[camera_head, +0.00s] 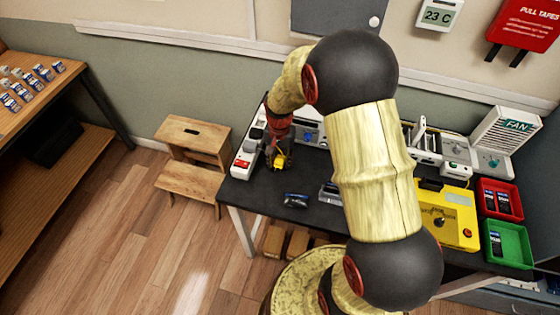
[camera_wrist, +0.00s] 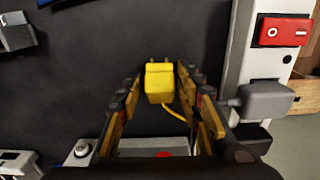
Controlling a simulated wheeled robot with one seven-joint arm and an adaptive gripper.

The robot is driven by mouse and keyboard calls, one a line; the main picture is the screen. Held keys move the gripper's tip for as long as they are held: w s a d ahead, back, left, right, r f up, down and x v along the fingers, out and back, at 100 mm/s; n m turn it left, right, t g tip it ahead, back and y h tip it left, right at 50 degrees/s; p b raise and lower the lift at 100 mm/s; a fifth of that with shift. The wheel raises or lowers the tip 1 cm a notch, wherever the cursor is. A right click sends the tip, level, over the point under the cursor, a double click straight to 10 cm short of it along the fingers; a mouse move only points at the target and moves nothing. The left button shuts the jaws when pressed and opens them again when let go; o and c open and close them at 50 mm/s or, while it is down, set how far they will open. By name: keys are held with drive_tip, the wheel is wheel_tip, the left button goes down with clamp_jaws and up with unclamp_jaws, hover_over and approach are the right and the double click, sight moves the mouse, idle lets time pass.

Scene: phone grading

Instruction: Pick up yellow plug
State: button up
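The yellow plug (camera_wrist: 158,82) is in the middle of the wrist view, with a yellow cord running from it down and to the right. My gripper (camera_wrist: 160,88) is open, its yellow-padded fingers spread on either side of the plug. A narrow dark gap shows between the plug and the fingers, more clearly on the left. In the head view my gripper (camera_head: 279,152) points down at the left end of the black table (camera_head: 262,194). Yellow shows there at its tips, but I cannot tell plug from finger pads.
A white power strip (camera_head: 246,158) with a red switch (camera_wrist: 283,30) and a grey plug (camera_wrist: 265,100) lies close beside my gripper. A dark pouch-like item (camera_head: 296,200) lies nearer the front edge. A yellow box (camera_head: 448,200), red bin (camera_head: 499,198) and green bin (camera_head: 508,243) stand right.

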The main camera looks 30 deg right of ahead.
clamp_jaws()
idle(0.5)
